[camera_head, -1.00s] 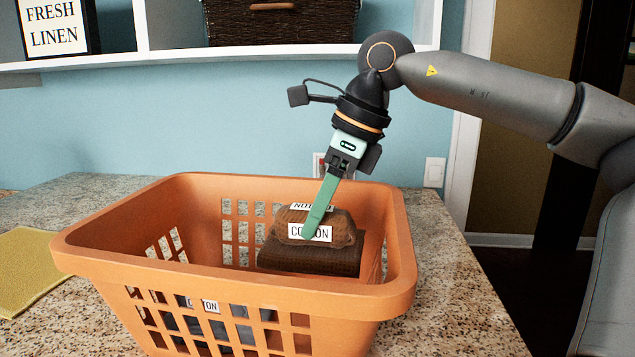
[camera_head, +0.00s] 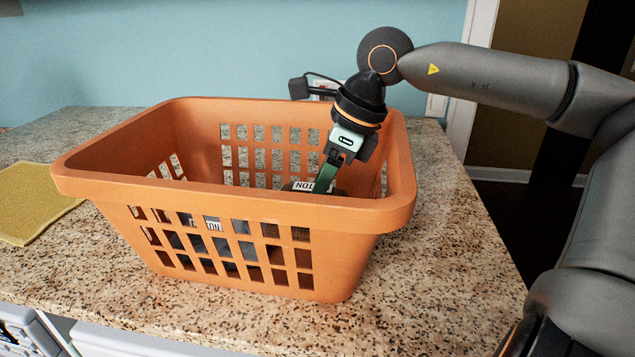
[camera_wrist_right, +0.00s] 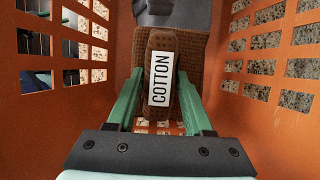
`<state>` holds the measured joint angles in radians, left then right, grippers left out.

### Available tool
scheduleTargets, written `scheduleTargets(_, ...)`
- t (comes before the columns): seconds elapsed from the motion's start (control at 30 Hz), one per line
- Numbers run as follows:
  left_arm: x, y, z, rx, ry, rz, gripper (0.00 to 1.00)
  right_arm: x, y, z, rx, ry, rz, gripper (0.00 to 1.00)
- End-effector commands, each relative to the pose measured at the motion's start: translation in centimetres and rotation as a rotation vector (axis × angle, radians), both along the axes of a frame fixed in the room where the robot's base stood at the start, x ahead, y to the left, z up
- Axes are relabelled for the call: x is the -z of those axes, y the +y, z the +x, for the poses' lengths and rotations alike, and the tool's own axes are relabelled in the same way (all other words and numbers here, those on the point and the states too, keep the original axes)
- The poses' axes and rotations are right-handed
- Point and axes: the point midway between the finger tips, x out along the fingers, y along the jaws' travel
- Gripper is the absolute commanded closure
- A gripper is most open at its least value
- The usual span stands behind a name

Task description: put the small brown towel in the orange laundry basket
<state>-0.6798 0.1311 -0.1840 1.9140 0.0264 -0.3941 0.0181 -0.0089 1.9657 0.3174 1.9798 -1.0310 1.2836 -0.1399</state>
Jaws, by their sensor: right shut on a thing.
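The orange laundry basket (camera_head: 225,200) stands on the speckled counter in the head view. My right gripper (camera_head: 322,186) reaches down inside it at the right end. In the right wrist view, the green fingers (camera_wrist_right: 158,95) are shut on the small brown towel (camera_wrist_right: 160,120), which bears a white COTTON label. The towel is inside the basket walls, above another brown folded cloth (camera_wrist_right: 200,50). Whether the two touch is unclear. In the head view the towel is mostly hidden by the basket's front rim. My left gripper is not in view.
A yellow cloth (camera_head: 28,200) lies on the granite counter (camera_head: 110,290) left of the basket. Grey cloth (camera_wrist_right: 175,15) shows inside the basket in the wrist view. The blue wall is behind, and the counter ends at the right.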

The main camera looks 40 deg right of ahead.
Motion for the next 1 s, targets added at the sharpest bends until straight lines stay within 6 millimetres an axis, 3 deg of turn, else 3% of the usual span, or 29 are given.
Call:
scheduleTargets(0.13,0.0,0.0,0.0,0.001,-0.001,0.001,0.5,0.0,0.0,0.0,0.0,0.0,0.0,1.0)
scheduleTargets(0.17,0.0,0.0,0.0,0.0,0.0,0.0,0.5,0.0,0.0,0.0,0.0,0.0,0.0,0.46)
scheduleTargets(0.43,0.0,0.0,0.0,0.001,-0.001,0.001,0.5,0.0,0.0,0.0,0.0,0.0,0.0,0.16)
scheduleTargets(0.77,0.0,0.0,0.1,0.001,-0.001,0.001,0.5,-0.3,-0.1,-0.1,0.0,-0.001,-0.001,0.14)
scheduleTargets(1.0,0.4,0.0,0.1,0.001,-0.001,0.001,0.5,-3.8,-0.9,-1.1,0.003,-0.007,0.0,0.14)
